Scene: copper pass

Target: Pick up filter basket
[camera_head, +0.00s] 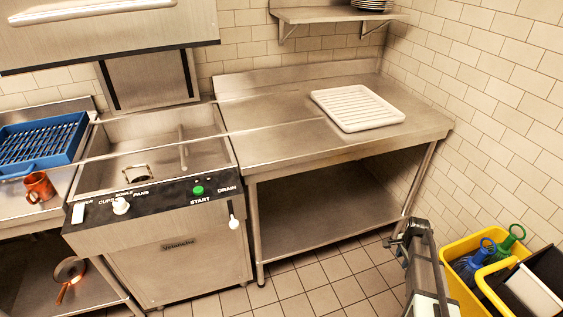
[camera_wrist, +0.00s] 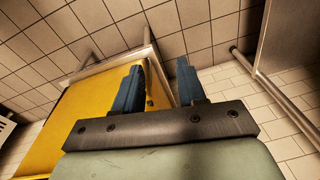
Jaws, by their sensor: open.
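A small metal piece with a dark opening (camera_head: 135,171), which may be the filter basket, sits in the basin (camera_head: 110,160) of the open dishwasher at left. It is too small to tell for certain. My gripper (camera_head: 400,239) is low at the right, in front of the steel table and well away from the basin. In the wrist view my gripper (camera_wrist: 160,72) shows two dark blue fingers spread apart, with nothing between them. The filter basket does not show in the wrist view.
A white ribbed rack (camera_head: 357,107) lies on the steel table (camera_head: 270,150). A blue rack (camera_head: 40,142) and copper mug (camera_head: 38,186) are at left. A copper pan (camera_head: 69,271) is on the lower shelf. A yellow bin (camera_head: 465,287) with bottles stands near my arm.

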